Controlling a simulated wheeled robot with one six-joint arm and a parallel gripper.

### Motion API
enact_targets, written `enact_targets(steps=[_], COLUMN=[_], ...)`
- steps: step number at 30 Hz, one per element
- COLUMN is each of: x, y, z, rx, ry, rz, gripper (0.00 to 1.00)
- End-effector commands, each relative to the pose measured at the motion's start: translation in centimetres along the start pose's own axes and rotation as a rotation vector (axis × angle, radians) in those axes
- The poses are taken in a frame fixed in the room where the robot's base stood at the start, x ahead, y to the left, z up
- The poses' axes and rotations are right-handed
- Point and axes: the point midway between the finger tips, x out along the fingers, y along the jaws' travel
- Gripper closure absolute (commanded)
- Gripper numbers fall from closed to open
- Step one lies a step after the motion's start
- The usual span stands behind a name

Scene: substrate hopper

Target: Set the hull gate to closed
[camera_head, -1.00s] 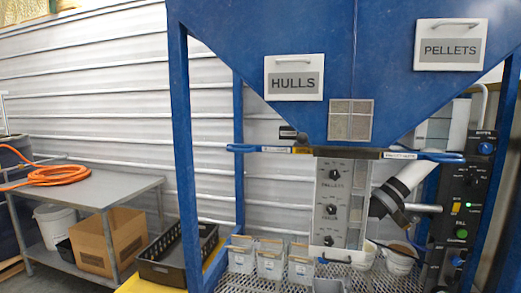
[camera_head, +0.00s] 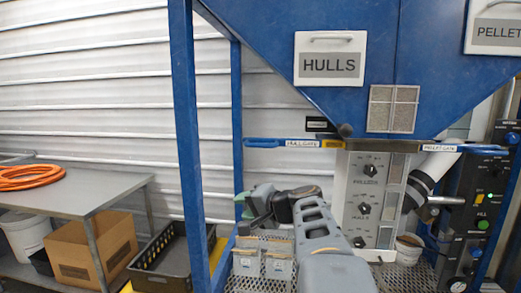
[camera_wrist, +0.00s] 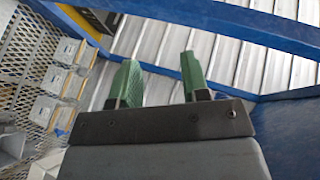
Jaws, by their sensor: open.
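The hull gate's blue handle (camera_head: 262,143) sticks out to the left under the blue hopper in the head view, with a white "HULL GATE" label (camera_head: 300,143) on its bar. I cannot tell whether the handle shows in the wrist view.
The hopper's blue leg (camera_head: 186,130) stands left of my arm. The white dial panel (camera_head: 367,200) is close on the right. The pellet gate bar (camera_head: 440,148) lies farther right. A bench (camera_head: 85,190) is at left.

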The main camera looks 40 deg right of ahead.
Motion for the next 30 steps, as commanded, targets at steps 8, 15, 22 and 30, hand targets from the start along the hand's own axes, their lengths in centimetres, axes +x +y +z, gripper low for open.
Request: enact_targets(steps=[8, 15, 22, 30], x=[-7.3, -7.8, -3.9, 0.2], y=[-4.1, -5.8, -7.5, -9.1], z=[-11.2, -13.8, -15.2, -16.9], rx=[0.118, 0.131, 0.133, 0.132], ry=[0.295, 0.35, 0.346, 0.348], rz=[-0.321, -0.396, -0.395, -0.393], gripper=[0.58, 0.58, 0.58, 0.58])
